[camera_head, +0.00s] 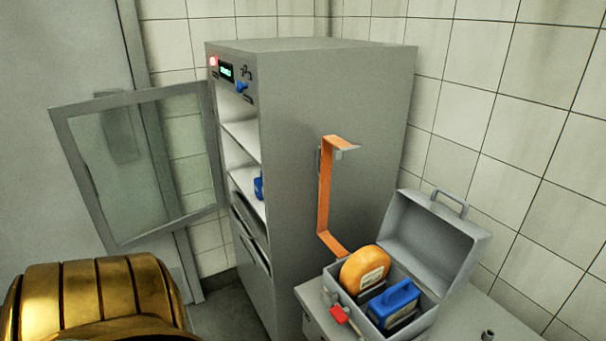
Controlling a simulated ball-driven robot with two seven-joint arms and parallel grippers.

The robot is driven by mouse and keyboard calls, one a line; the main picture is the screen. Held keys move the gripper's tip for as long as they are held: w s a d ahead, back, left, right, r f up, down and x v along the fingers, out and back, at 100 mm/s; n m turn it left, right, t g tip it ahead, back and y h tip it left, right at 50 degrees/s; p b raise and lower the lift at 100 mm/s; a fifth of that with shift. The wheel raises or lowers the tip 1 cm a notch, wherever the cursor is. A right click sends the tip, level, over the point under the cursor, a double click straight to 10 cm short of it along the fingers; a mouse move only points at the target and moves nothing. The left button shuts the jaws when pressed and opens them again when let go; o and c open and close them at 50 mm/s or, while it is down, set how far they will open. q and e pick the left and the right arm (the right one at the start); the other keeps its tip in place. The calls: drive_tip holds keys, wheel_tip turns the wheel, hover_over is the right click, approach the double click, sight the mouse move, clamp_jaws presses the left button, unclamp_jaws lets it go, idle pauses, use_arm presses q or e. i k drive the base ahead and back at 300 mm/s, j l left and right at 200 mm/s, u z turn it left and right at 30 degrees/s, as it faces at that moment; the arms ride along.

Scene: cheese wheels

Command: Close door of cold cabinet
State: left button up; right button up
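The cold cabinet (330,120) is a tall grey cabinet standing against the tiled wall. Its glass door (135,165), with a grey frame, stands wide open, swung out to the left of the cabinet. The open front shows white shelves (243,140) and a small blue item (258,187) on one of them. A panel with a red light, a green display and a blue knob (241,86) sits above the opening. Neither of my grippers is in view, and nothing is seen touching the door.
An open grey case (440,240) stands on a counter (480,320) at the lower right. It holds an orange cheese wheel (363,268) and a blue item (393,298). An orange strap-like piece (325,195) stands against the cabinet's side. A grey room door (60,60) is behind the glass door.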

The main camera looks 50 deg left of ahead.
sight(58, 115)
drive_tip(key=u, duration=1.75)
drive_tip(key=i+j+z, duration=0.1)
drive_tip(key=j, duration=0.35)
drive_tip(key=i+j+z, duration=0.1)
drive_tip(key=j, duration=0.4)
drive_tip(key=i+j, duration=0.2)
drive_tip(key=j, duration=0.3)
drive_tip(key=i+j+z, duration=0.15)
drive_tip(key=j, duration=0.35)
